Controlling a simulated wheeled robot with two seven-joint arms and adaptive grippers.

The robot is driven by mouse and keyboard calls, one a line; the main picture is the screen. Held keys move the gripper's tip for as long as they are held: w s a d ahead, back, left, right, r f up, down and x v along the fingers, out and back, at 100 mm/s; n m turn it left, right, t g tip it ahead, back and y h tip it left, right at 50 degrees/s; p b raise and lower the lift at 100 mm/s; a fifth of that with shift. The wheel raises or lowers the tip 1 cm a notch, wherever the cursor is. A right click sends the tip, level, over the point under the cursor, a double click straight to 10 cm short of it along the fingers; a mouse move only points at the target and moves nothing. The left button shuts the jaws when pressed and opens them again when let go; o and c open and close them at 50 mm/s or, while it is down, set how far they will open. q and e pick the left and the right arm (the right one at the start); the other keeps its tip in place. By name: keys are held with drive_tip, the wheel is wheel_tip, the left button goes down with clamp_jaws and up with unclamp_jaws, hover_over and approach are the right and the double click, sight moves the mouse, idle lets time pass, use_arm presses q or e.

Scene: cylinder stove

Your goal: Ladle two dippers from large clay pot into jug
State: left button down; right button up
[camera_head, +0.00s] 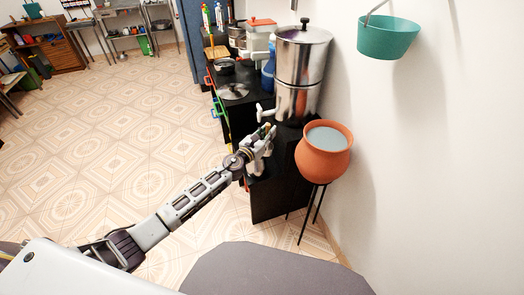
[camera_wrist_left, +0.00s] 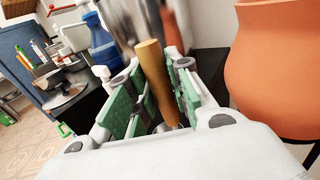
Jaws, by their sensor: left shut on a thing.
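The large clay pot (camera_head: 324,160) is orange, stands on a thin black stand and holds grey-blue liquid. It also shows at the right of the left wrist view (camera_wrist_left: 282,75). My left gripper (camera_head: 266,135) is beside the pot's left side, by the counter front. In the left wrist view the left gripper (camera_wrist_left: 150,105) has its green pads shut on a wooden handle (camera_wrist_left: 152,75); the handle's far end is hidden. A blue vessel (camera_head: 268,72), perhaps the jug, is partly hidden behind the steel container; it also shows in the left wrist view (camera_wrist_left: 102,42). My right gripper is out of view.
A tall steel container (camera_head: 300,65) with a tap stands on the black counter (camera_head: 275,190), left of the pot. A pan lid (camera_head: 233,91) lies further along. A green bucket (camera_head: 388,38) hangs at the white wall. The tiled floor at left is open.

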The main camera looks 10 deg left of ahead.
sight(266, 128)
use_arm(q)
drive_tip(key=shift+r+p, duration=1.55)
drive_tip(key=shift+s+f, duration=0.1)
drive_tip(key=shift+f, duration=0.05)
